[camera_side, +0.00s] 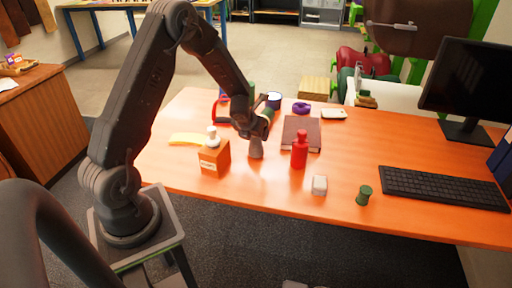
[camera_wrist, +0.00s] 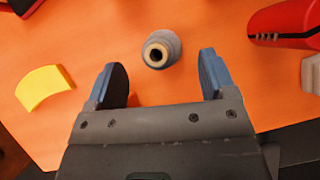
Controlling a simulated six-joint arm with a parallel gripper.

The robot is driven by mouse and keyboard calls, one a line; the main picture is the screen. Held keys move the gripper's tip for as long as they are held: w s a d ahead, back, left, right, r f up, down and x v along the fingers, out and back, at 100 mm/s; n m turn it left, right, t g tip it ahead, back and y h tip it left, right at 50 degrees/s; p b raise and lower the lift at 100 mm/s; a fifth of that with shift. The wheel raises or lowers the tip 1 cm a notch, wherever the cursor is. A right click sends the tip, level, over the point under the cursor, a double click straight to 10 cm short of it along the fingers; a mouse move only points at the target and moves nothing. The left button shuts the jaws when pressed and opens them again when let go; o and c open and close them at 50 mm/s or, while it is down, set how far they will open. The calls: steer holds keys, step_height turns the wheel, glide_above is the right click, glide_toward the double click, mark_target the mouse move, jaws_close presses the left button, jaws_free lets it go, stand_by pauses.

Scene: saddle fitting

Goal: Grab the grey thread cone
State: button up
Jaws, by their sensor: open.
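The grey thread cone (camera_side: 256,149) stands on the orange table, beneath my gripper in the side view. In the wrist view the cone (camera_wrist: 168,41) shows from above with a dark hole in its pale top. My gripper (camera_wrist: 160,78) is open and empty, its two blue-grey fingers spread wide. The cone appears just beyond the fingertips, roughly centred between them and apart from both. In the side view my gripper (camera_side: 251,132) hangs close above the cone, its fingers hard to make out.
A dark book (camera_side: 302,132) lies behind the bottle. A yellow curved piece (camera_wrist: 44,88) lies left. A white block (camera_side: 319,185) and green spool (camera_side: 364,196) sit near the front edge.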

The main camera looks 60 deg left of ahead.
mark_target(255, 148)
steer(key=shift+x, duration=2.6)
steer(key=shift+w+a+r, duration=0.1)
steer(key=shift+a, duration=0.1)
steer(key=shift+c, duration=0.3)
steer(key=c, duration=1)
steer(key=shift+o, duration=0.2)
steer(key=shift+r, duration=0.15)
